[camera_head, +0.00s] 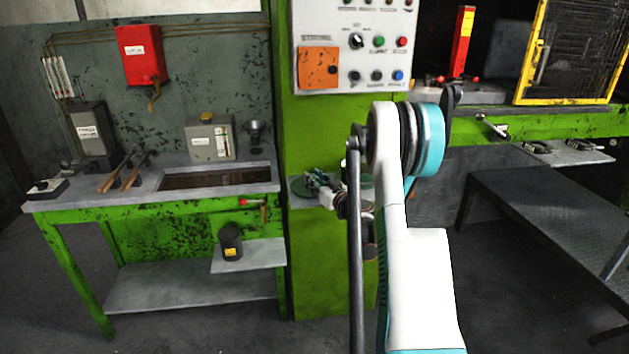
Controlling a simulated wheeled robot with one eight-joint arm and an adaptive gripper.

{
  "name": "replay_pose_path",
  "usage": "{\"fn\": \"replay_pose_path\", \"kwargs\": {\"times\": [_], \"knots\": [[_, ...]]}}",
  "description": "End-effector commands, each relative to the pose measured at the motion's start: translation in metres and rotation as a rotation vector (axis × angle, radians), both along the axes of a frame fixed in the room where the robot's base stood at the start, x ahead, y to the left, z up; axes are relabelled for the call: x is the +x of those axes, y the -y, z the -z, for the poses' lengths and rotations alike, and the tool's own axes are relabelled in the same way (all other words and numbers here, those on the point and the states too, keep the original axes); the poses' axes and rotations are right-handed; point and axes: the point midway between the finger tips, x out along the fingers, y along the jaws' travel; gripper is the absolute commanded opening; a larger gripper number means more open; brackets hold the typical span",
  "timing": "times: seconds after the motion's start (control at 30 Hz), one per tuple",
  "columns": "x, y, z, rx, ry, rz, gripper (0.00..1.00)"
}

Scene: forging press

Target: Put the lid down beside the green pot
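My gripper (316,184) is small in the view, over a small grey shelf (299,202) on the green press column. Its fingers point left, and I cannot make out whether they are apart or closed on something. A dark green round thing (300,187) shows at the fingers, at the left end of the shelf. I cannot tell whether it is the lid or the top of the green pot, nor whether the gripper touches it. My arm hides the right part of the shelf and whatever stands there.
On the left, a green workbench (160,213) carries a grey box (210,138), tools and a sunken tray. A black can (231,240) stands on its lower shelf. A control panel (353,45) hangs above the gripper. A dark metal platform (545,215) is at right.

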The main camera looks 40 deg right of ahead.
Motion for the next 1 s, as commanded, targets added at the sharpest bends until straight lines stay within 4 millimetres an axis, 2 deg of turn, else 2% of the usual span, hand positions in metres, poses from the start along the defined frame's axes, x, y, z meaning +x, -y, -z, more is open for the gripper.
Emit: {"fn": "replay_pose_path", "kwargs": {"times": [0.03, 0.07, 0.1, 0.5, 0.67, 1.0], "knots": [[0.000, 0.000, 0.000, 0.000, 0.000, 0.000, 0.35], [0.000, 0.000, 0.000, 0.000, 0.000, 0.000, 0.41], [0.000, 0.000, 0.000, 0.000, 0.000, 0.000, 0.43], [-0.003, 0.000, -0.004, 0.000, 0.000, 0.001, 0.43], [-0.027, -0.003, -0.006, 0.000, 0.000, 0.003, 0.43], [-0.093, -0.013, -0.005, 0.000, 0.000, 0.002, 0.43]]}}
